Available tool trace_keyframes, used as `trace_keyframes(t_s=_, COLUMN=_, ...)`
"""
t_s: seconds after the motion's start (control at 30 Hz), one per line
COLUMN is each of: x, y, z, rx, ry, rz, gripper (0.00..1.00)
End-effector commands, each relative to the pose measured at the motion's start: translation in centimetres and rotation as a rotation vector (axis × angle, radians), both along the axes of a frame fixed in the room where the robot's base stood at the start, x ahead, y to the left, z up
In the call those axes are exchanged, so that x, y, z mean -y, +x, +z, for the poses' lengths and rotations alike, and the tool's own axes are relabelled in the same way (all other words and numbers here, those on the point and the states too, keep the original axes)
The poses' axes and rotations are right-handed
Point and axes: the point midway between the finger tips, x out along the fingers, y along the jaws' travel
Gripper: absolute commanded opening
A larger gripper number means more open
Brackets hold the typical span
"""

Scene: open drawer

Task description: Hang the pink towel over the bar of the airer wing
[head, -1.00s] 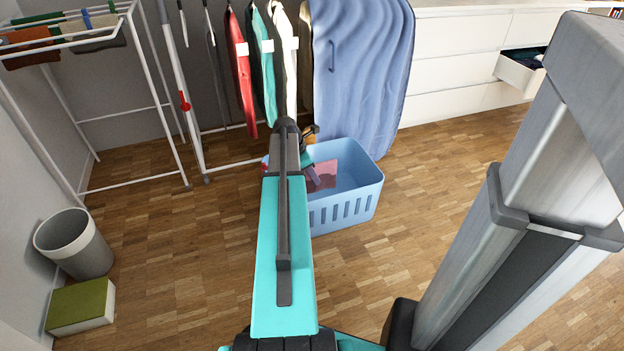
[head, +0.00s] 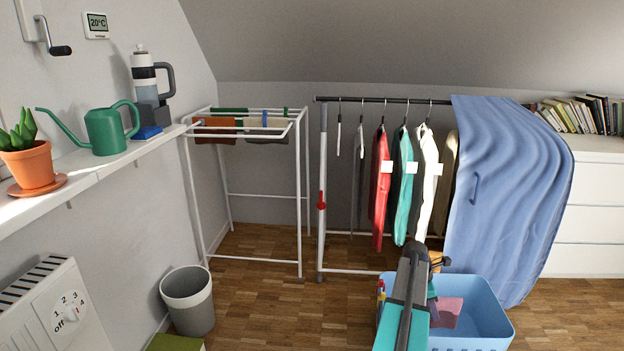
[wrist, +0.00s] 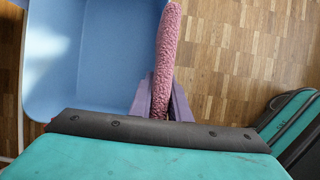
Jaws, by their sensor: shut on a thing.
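The pink towel (wrist: 167,45) is between the purple fingers of my gripper (wrist: 162,95) in the wrist view, seen as a narrow, textured strip along the basket's side. In the head view the pink towel (head: 446,312) shows as a flat patch against the inside of the blue basket (head: 488,318), partly behind my arm. My gripper is shut on it. The white airer (head: 302,190) stands at the back left, with a front bar (head: 250,138) at its top. Brown (head: 215,133), green and beige cloths hang on its upper bars.
A clothes rail (head: 323,230) with several garments stands right of the airer, with a blue sheet (head: 510,200) over its end. A grey bin (head: 188,300) stands by the left wall, below a shelf (head: 100,172). Wood floor between bin and basket is clear.

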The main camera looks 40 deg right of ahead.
Motion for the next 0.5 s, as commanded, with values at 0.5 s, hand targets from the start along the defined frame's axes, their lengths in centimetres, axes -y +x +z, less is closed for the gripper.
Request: trace_keyframes(t_s=0.5, x=-0.1, y=-0.1, z=7.1, rx=0.005, ry=0.002, rz=-0.064, gripper=0.00)
